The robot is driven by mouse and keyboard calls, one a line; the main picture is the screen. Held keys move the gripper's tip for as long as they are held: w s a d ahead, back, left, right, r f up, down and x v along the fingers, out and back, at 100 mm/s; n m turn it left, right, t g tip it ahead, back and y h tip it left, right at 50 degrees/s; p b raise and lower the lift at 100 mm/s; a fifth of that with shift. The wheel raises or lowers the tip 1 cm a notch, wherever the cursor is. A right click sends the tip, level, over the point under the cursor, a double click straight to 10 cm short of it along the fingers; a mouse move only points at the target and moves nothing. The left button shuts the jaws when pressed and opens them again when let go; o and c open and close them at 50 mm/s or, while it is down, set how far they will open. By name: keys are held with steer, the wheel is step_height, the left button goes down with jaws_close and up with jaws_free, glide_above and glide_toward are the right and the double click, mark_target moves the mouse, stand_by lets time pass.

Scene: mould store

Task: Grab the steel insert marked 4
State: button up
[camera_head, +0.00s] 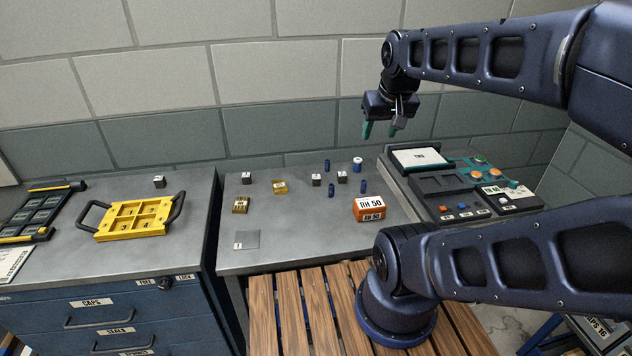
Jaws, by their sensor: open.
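Several small dark steel blocks with white marked tops stand on the grey bench: one at the left (247,178), one in the middle (316,180) and one just right of it (342,177). Another similar block (159,182) stands on the blue cabinet's top at the left. Their marks are too small to read, so I cannot tell which is the insert marked 4. My gripper (379,131) has teal fingertips pointing down, apart and empty. It hangs above the back right of the bench, clear of all the blocks.
Brass blocks (280,187), blue pegs (331,191), an orange box (369,208) and a flat grey plate (247,240) share the bench (300,235). A yellow handled tray (102,232) lies on the cabinet. A control panel (455,215) stands at right. The bench's front middle is clear.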

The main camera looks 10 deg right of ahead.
steer(key=shift+o, duration=0.4)
steer(key=n+g, duration=0.5)
steer(key=n, duration=1.2)
glide_above(316, 176)
steer(key=s, duration=0.1)
steer(key=f, duration=2.3)
steer(key=shift+d, duration=0.3)
step_height(316, 176, down, 5)
steer(key=shift+r, duration=0.1)
steer(key=shift+w+a+f, duration=0.15)
steer(key=shift+w+f, duration=0.05)
steer(key=shift+f, duration=1.15)
steer(key=shift+w+a+f, duration=0.1)
steer(key=shift+w+f, duration=0.1)
steer(key=shift+f, duration=1.1)
jaws_close()
